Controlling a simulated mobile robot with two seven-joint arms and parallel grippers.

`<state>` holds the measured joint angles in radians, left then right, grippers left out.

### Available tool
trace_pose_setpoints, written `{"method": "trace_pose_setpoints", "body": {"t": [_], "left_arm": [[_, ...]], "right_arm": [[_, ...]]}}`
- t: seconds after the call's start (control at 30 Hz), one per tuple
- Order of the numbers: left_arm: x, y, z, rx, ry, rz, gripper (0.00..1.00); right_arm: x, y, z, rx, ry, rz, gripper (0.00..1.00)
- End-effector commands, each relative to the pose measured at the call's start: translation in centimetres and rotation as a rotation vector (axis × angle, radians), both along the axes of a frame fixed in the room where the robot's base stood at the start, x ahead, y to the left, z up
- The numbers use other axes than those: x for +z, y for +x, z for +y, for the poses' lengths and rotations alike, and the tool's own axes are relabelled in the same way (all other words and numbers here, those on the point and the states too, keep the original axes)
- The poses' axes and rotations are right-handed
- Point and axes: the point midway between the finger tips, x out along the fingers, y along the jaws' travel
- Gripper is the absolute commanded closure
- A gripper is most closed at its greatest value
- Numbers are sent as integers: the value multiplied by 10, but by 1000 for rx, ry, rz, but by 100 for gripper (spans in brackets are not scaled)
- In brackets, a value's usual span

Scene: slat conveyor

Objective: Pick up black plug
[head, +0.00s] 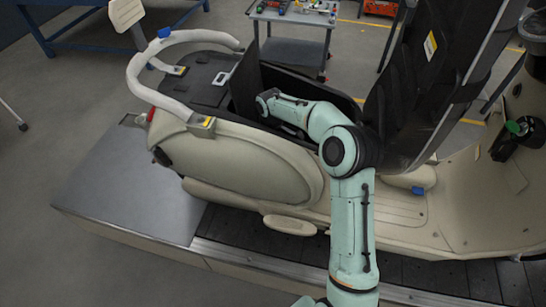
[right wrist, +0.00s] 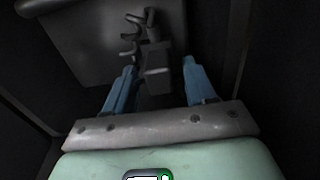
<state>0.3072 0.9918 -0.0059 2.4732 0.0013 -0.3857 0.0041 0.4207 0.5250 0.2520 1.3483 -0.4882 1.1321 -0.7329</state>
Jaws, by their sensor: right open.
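In the right wrist view my right gripper (right wrist: 159,68) is open, its two blue fingers apart. A dark grey, block-shaped piece (right wrist: 157,72) lies between the fingertips, with clear gaps on both sides. It may be the black plug, but the dark picture does not let me tell for certain. Small curved hooks (right wrist: 130,35) stand beside it, on or near a grey panel (right wrist: 85,35). In the head view my right arm reaches into the open under-seat compartment of a beige scooter (head: 240,165); the fingers and the plug are hidden there. My left gripper is not in view.
Dark compartment walls (right wrist: 265,70) stand close on both sides of the gripper. The raised black seat (head: 430,70) is right of my arm. A curved beige grab rail (head: 140,75) is at the left. The scooter stands on the slat conveyor (head: 400,272).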

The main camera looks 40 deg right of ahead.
Motion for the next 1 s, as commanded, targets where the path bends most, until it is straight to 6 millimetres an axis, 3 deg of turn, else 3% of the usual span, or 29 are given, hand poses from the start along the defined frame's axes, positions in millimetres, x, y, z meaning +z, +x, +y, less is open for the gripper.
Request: {"method": "trace_pose_setpoints", "body": {"t": [0.1, 0.3, 0.67, 0.87, 1.0], "left_arm": [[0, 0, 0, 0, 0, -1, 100], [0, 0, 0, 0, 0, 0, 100], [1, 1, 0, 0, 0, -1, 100], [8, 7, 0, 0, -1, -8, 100], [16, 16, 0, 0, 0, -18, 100]], "right_arm": [[1, 0, 0, 0, 0, 0, 45], [1, 0, 0, 0, 0, 0, 100], [8, 1, 0, -1, -1, -2, 100], [47, 2, 0, -1, -3, -8, 100], [89, 3, 0, -1, -3, -9, 100]]}}
